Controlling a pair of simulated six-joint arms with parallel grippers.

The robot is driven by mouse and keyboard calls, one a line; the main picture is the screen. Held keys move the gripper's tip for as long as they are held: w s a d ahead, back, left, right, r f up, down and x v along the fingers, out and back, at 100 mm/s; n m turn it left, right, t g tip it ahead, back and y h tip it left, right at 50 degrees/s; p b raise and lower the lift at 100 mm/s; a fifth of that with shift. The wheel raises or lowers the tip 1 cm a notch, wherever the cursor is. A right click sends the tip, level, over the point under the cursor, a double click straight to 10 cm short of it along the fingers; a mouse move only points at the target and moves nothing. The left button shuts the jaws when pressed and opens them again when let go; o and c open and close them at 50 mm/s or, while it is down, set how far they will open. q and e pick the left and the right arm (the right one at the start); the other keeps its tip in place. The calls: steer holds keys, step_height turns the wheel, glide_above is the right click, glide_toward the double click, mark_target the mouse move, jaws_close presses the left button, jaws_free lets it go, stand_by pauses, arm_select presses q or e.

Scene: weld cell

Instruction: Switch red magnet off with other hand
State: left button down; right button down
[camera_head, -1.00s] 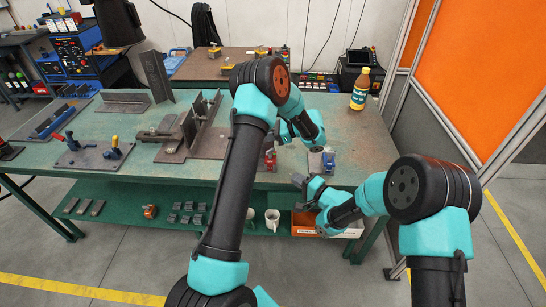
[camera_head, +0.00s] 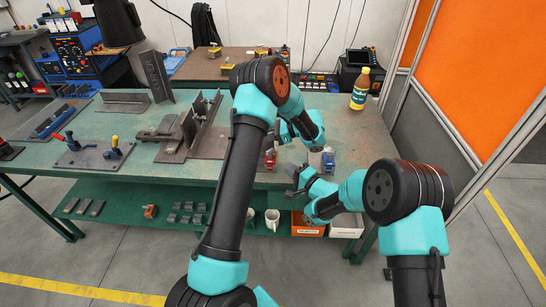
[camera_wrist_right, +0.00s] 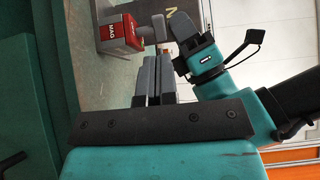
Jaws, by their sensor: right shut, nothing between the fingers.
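The red magnet (camera_head: 270,159) stands near the front edge of the green workbench (camera_head: 235,180). In the right wrist view its red body (camera_wrist_right: 120,31) with white lettering shows at the top, with a grey part beside it. My right gripper (camera_head: 293,172) is just right of and below the magnet, in front of the bench edge. Its fingers (camera_wrist_right: 154,62) are shut and empty, apart from the magnet. My left gripper (camera_head: 285,131) is above the bench behind the magnet; its fingertips are too small and partly hidden to judge.
A blue magnet (camera_head: 329,161) stands right of the red one. A steel angle fixture (camera_head: 205,125) is to the left. Below, the shelf holds mugs (camera_head: 272,219) and an orange bin (camera_head: 307,228).

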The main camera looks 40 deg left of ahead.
steer(key=a, duration=0.9)
steer(key=shift+s+a+m+t, duration=0.1)
steer(key=shift+m+t, duration=0.35)
steer(key=shift+t, duration=0.15)
steer(key=shift+s+a+m+t, duration=0.1)
steer(key=shift+m+t, duration=0.35)
steer(key=shift+t, duration=0.15)
steer(key=m+t+h, duration=0.1)
steer(key=t, duration=0.1)
steer(key=m+t, duration=0.2)
steer(key=s+a+m+t+h, duration=0.1)
steer(key=t, duration=0.1)
steer(key=shift+m+t+h, duration=0.3)
steer(key=shift+t, duration=0.1)
steer(key=shift+s+a, duration=0.1)
steer(key=shift+a, duration=0.15)
stand_by(0.3)
steer(key=v, duration=1.2)
